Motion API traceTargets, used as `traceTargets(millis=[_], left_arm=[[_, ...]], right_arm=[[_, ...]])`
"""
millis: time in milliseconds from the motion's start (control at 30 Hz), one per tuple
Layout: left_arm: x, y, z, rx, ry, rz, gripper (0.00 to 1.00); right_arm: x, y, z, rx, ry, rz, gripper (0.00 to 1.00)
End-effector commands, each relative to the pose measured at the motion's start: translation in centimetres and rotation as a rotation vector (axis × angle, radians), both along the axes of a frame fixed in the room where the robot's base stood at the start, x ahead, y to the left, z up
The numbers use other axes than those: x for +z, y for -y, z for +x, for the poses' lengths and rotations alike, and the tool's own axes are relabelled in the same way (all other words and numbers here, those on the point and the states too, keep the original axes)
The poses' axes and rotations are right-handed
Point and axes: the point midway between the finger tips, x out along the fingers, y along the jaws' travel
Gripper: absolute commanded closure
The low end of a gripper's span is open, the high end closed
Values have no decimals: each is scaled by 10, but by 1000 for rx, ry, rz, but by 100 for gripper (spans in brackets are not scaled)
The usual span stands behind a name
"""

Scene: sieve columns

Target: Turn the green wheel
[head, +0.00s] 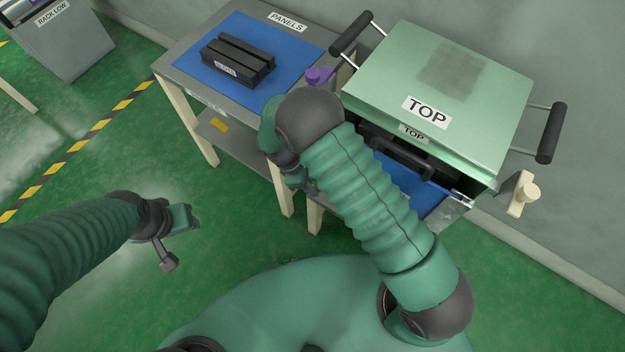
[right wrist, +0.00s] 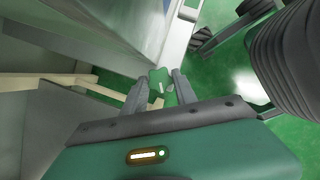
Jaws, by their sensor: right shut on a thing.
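A small green piece, which looks like the green wheel (right wrist: 158,76), sits between the fingertips of my right gripper (right wrist: 161,90) in the right wrist view. The fingers are closed on it. In the head view my right arm covers the wheel, and only part of the right gripper (head: 293,176) shows beside the front of the bench. My left gripper (head: 184,220) hangs over the green floor at the left, away from the benches. Its fingers are too unclear to judge.
A panel table (head: 180,78) carries a blue mat with a dark grooved block (head: 238,62). A purple knob (head: 318,75) stands at its right edge. A pale green box lid marked TOP (head: 400,65), with black handles, sits at right.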

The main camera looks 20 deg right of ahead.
Motion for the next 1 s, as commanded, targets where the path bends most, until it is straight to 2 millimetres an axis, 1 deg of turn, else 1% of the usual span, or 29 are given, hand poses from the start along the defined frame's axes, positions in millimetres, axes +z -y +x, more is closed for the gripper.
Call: traceTargets(millis=[33,233,600,633,767,1000], left_arm=[[3,0,0,0,0,0,57],[4,0,0,0,0,0,57],[4,0,0,0,0,0,57],[4,0,0,0,0,0,57],[4,0,0,0,0,0,57],[4,0,0,0,0,0,57]], right_arm=[[1,-6,3,-11,8,12,100],[1,-6,4,-46,10,12,100],[0,-6,5,-48,12,14,100],[1,-7,5,-48,13,14,62],[0,-5,4,-49,9,10,45],[0,-2,2,-51,5,5,44]])
